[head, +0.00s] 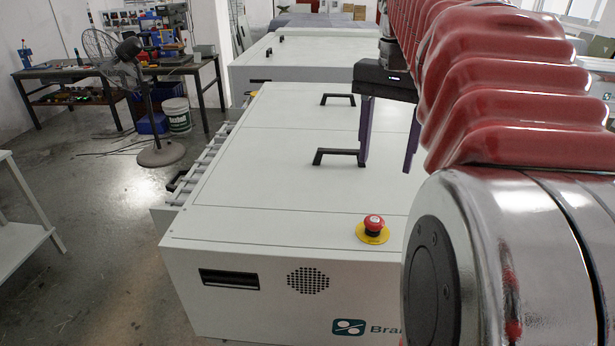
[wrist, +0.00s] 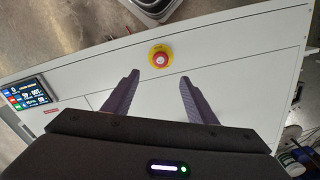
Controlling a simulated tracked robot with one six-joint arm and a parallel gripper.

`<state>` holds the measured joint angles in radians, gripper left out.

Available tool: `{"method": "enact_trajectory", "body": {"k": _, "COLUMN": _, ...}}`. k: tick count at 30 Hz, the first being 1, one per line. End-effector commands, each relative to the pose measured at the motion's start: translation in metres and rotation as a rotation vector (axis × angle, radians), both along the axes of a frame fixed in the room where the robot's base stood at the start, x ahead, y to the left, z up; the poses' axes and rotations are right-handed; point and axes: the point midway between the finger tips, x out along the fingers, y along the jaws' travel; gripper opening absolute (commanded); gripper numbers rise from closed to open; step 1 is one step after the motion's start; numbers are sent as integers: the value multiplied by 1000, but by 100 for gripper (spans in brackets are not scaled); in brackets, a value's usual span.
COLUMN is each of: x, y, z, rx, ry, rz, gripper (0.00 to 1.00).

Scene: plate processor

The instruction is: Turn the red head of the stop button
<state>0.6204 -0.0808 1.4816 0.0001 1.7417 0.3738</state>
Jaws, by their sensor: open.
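The stop button has a red head (head: 374,222) on a yellow round base (head: 372,237). It stands on the front part of the white machine's top in the head view. In the wrist view the red head (wrist: 160,59) shows at upper middle, beyond the fingertips and between their lines. My gripper (head: 388,168) has two purple fingers pointing down and spread apart. It is above the machine's top, farther back than the button. The fingers also show in the wrist view (wrist: 158,80), open with nothing between them. The gripper is apart from the button.
The white machine (head: 260,190) has black handles (head: 338,152) on its lid, near my gripper. A display screen (wrist: 28,91) shows at the left in the wrist view. A fan (head: 135,90) and a workbench (head: 110,75) stand at the back left. The panel around the button is clear.

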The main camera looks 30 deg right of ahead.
Motion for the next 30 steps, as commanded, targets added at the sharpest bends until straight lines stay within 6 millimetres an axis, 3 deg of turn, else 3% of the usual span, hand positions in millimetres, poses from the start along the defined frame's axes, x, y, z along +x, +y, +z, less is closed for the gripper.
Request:
{"method": "enact_trajectory", "body": {"k": 14, "x": 0, "y": 0, "z": -7, "rx": 0, "ry": 0, "rz": 2, "gripper": 52}}
{"method": "enact_trajectory", "body": {"k": 20, "x": 0, "y": 1, "z": -27, "rx": 1, "ry": 2, "rz": 2, "gripper": 52}}
{"method": "enact_trajectory", "body": {"k": 30, "x": 0, "y": 1, "z": -77, "rx": 0, "ry": 1, "rz": 3, "gripper": 52}}
